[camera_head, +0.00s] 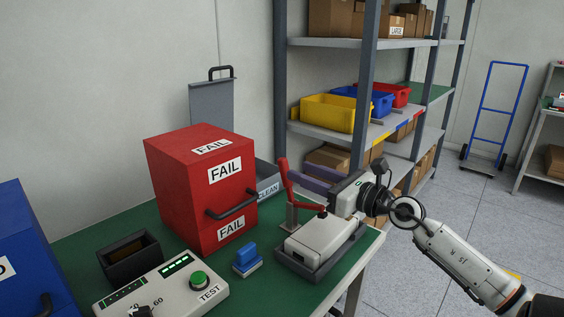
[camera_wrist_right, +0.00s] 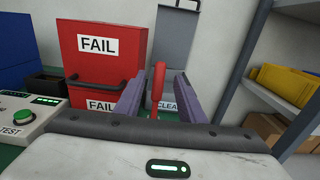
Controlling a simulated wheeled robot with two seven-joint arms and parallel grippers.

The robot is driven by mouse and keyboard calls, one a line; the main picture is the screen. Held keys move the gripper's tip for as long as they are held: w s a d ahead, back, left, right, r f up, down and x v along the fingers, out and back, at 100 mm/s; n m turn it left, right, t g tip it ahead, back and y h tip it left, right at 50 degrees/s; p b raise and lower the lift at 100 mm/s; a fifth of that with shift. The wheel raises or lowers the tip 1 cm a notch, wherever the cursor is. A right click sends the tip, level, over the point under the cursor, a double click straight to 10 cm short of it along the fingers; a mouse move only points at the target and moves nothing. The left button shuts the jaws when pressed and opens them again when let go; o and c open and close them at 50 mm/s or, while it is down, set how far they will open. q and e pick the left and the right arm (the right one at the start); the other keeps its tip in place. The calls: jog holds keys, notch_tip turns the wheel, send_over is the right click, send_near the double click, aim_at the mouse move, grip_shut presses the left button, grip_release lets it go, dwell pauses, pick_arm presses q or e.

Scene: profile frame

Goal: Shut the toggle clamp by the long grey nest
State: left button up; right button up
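The toggle clamp has a red handle (camera_head: 284,178) standing nearly upright at the left of the dark grey nest (camera_head: 312,277). A red arm (camera_head: 308,206) reaches from it over a pale grey unit lying in the nest; I cannot tell if its tip touches. My right gripper (camera_head: 293,176) is open at the handle, with purple fingers pointing left. In the right wrist view the red handle (camera_wrist_right: 158,82) stands between the two spread fingers (camera_wrist_right: 158,97), with gaps on both sides. The clamp's base is hidden there. My left gripper is not in view.
On the green bench (camera_head: 187,237) stand a red FAIL box (camera_head: 175,180), a blue-topped block (camera_head: 246,257), a tester (camera_head: 160,290) with a green button, and a dark open bin (camera_head: 130,262). A grey CLEAN container (camera_head: 267,188) is behind. Shelving (camera_head: 345,138) stands beyond.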

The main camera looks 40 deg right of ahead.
aim_at(287, 167)
jog(key=w, duration=0.7)
jog(key=shift+a+p, duration=0.3)
jog(key=shift+s+f, duration=0.1)
grip_shut()
